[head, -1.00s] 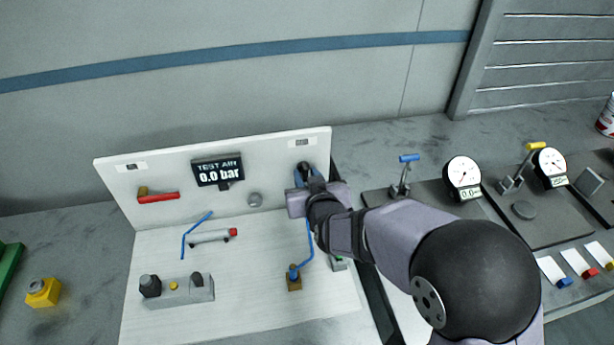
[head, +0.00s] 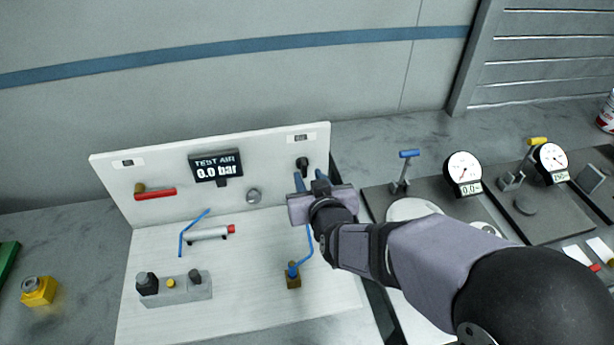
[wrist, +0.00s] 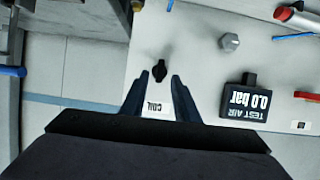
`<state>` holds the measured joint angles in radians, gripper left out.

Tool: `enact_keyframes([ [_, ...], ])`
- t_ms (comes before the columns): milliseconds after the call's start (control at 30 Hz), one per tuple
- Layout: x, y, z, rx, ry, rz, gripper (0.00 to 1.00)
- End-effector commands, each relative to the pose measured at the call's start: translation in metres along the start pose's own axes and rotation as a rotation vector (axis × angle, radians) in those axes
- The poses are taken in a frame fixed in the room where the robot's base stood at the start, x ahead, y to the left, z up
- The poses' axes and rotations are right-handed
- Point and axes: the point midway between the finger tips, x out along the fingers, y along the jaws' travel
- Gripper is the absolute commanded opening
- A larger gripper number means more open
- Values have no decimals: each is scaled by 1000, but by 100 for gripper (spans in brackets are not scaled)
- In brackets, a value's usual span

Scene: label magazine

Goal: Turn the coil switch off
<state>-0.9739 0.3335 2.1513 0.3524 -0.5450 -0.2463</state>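The coil switch is a black rotary knob (head: 302,163) on the upright white panel, under a small label (head: 300,138). In the wrist view the knob (wrist: 159,70) appears with its label reading COIL (wrist: 157,106), upside down. The knob's handle looks about in line with the panel's vertical. My gripper (head: 309,175) is in front of the panel, just below the knob in the head view.
The TEST AIR display (head: 216,167) reads 0.0 bar. A red lever (head: 155,194) and a round grey knob (head: 254,196) are on the panel. A blue-handled brass valve (head: 293,276) stands on the board below my arm. Gauges (head: 463,173) stand to the right.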

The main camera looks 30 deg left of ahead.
Motion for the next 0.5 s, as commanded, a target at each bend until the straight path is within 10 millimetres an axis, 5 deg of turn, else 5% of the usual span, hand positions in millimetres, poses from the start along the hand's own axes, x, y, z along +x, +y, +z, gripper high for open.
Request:
enact_keyframes([
  [500,-27,0,0,0,0,-1,28],
])
